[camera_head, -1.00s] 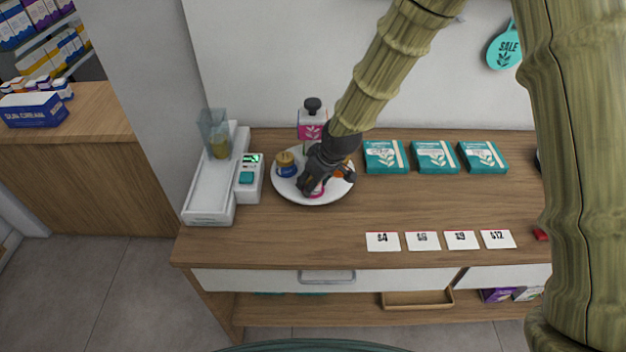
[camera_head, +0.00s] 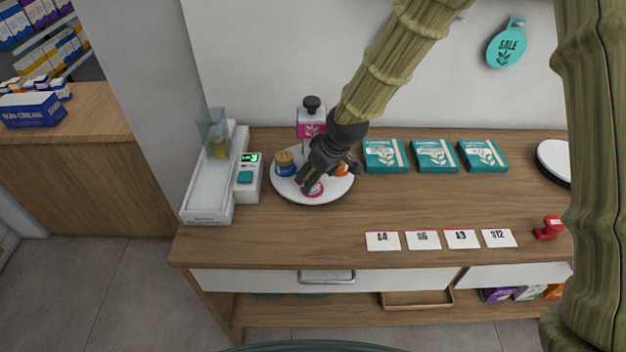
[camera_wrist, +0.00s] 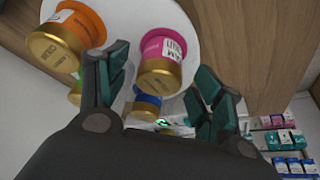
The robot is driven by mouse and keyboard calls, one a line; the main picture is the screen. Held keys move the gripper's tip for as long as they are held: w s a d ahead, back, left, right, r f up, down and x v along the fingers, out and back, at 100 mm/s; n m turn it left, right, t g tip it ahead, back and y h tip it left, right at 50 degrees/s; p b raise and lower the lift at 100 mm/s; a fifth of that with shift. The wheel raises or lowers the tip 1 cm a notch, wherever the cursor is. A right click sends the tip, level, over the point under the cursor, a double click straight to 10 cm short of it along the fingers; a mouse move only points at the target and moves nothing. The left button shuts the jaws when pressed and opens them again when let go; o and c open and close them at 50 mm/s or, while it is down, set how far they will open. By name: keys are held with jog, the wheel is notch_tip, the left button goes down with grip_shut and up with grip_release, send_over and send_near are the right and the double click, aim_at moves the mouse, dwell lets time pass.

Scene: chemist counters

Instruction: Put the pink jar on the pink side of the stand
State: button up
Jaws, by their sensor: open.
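The pink jar (camera_head: 313,189) stands at the front of the round white stand (camera_head: 320,200). In the wrist view the pink jar (camera_wrist: 163,58), with a gold lid, lies ahead of and between the fingertips. My gripper (camera_head: 308,182) is open just above and behind it in the head view; its fingers (camera_wrist: 155,80) show no clear contact. A pink panel with a leaf mark (camera_head: 312,130), under a dark knob, rises at the back of the stand. Other jars on the stand are blue (camera_head: 285,168), orange (camera_head: 341,169) and, in the wrist view, green (camera_wrist: 76,92).
A white scale-like device (camera_head: 247,180) and a tray (camera_head: 212,195) stand close on the left. Teal boxes (camera_head: 435,156) line the back right, with price cards (camera_head: 422,240) in front. The counter between them is clear. A red stamp-like object (camera_head: 549,228) lies far right.

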jog(key=b+v, duration=0.1)
jog(key=v, duration=0.7)
jog(key=shift+r, duration=0.3)
